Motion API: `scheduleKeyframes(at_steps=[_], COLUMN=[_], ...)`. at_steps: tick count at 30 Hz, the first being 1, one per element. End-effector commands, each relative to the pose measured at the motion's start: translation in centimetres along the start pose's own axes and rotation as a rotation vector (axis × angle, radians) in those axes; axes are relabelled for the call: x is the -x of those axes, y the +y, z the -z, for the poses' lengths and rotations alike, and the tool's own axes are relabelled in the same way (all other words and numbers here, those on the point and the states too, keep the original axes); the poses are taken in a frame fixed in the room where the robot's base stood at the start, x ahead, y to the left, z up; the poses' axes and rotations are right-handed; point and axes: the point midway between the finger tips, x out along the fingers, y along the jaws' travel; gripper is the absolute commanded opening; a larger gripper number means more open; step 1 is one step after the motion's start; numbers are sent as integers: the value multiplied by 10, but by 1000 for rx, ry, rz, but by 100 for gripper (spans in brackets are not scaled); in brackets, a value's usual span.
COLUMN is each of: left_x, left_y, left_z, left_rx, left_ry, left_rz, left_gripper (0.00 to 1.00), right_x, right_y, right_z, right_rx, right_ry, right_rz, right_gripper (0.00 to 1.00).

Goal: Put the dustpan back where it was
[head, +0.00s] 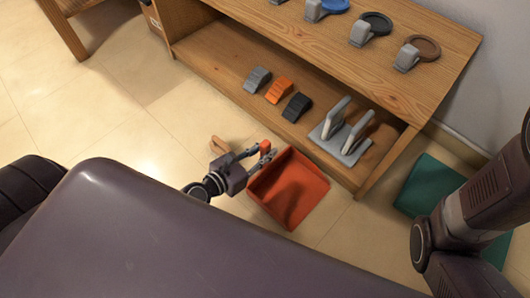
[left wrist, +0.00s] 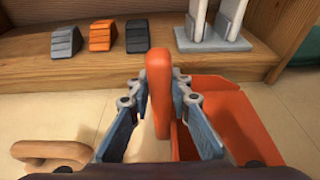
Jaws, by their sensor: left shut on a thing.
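The orange-red dustpan (head: 290,190) is in front of the low wooden shelf, its open pan to the right of my left gripper (head: 258,153). In the left wrist view the dustpan's rounded handle (left wrist: 158,75) stands between the two fingers of my left gripper (left wrist: 160,85), which is shut on it. The pan (left wrist: 225,115) shows behind and to the right of the fingers. I cannot tell whether the dustpan touches the floor. My right arm shows at the right edge of the head view, but its gripper is out of view.
The wooden shelf (head: 225,60) holds grey, orange and dark wedge blocks (head: 279,90) and a grey stand with two upright plates (head: 341,132) on its lower board. A tan wooden handle (left wrist: 50,152) lies left of the gripper. A teal mat (head: 425,185) lies at right.

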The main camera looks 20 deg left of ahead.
Motion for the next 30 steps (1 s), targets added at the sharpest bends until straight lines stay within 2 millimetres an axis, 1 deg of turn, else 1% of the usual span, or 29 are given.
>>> scheduleKeyframes(at_steps=[1,4,8,9,13,21,24,26,30], left_x=[0,0,-1,-1,-1,0,1,6,28], left_y=[0,0,0,0,0,0,0,0,-1], left_z=[-3,-3,1,2,1,1,-3,-1,0], left_rx=[1,1,1,0,0,0,1,-2,-3], left_ry=[-4,-4,-3,0,0,0,0,2,5], left_rz=[-1,-1,0,0,0,0,0,1,5], left_gripper=[0,0,0,20,35,36,36,36,36], right_x=[-1,-1,2,2,1,1,-3,-2,-2], right_y=[0,0,-1,0,0,0,0,0,0], right_z=[0,0,1,1,1,1,0,0,0], right_rx=[0,0,0,0,0,0,0,0,0], right_ry=[0,0,1,1,1,1,1,2,1], right_rz=[0,0,0,1,1,1,1,1,1], right_gripper=[25,25,25,25,25,25,25,25,25])
